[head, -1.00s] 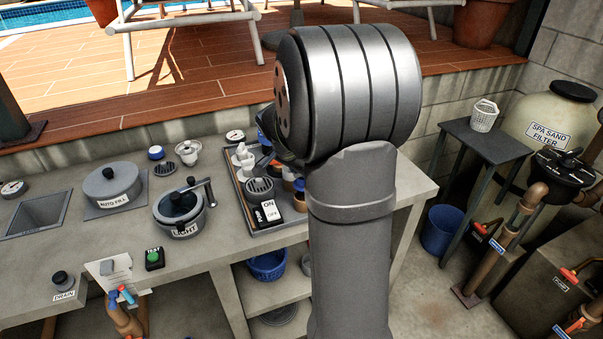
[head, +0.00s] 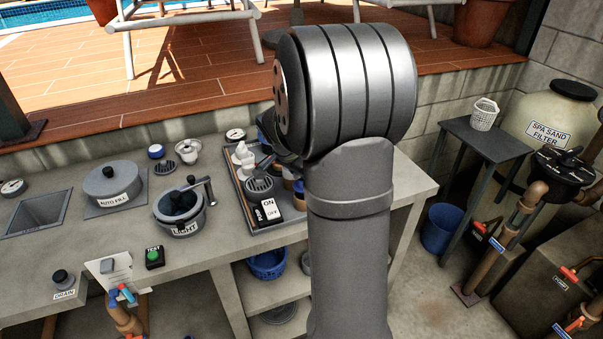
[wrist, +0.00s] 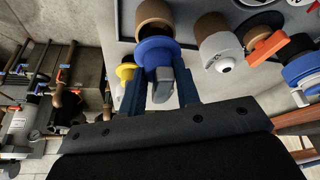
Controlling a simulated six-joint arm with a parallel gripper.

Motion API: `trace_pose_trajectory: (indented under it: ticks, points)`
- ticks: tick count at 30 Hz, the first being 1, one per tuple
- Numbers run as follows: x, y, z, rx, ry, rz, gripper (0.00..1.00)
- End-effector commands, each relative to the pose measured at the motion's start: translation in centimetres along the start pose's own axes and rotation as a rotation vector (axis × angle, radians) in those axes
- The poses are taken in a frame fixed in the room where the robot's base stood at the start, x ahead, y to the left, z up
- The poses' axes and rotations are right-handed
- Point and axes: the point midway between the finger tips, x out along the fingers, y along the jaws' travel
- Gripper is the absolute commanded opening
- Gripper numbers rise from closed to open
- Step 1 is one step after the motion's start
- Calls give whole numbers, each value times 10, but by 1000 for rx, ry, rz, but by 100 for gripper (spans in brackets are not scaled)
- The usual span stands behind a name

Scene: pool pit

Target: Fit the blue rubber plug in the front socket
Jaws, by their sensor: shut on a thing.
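In the wrist view my gripper (wrist: 160,92) has its two blue fingers closed around the grey handle of the blue plug (wrist: 155,50). The plug has a wide blue collar, with a brown cylinder at its far side. It is close to the grey tray (wrist: 205,10); I cannot tell whether it touches it. In the head view my arm hides the plug and my gripper. I cannot tell which fitting is the front socket.
A brown piece with a white cap (wrist: 220,55) and an orange-handled piece (wrist: 266,45) are right of the plug. A yellow piece (wrist: 126,72) is close at its left. The tray shows in the head view (head: 238,208), with the pot labelled LIGHT (head: 181,213) left of it.

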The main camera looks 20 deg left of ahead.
Motion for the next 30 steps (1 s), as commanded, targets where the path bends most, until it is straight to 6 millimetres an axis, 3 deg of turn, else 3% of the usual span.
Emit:
trace_pose_trajectory:
  ticks: [16, 30]
  points:
    - [20, 0, 9, 0, -1, 1, 6]
    - [22, 0, 9, 1, 0, 0, 6]
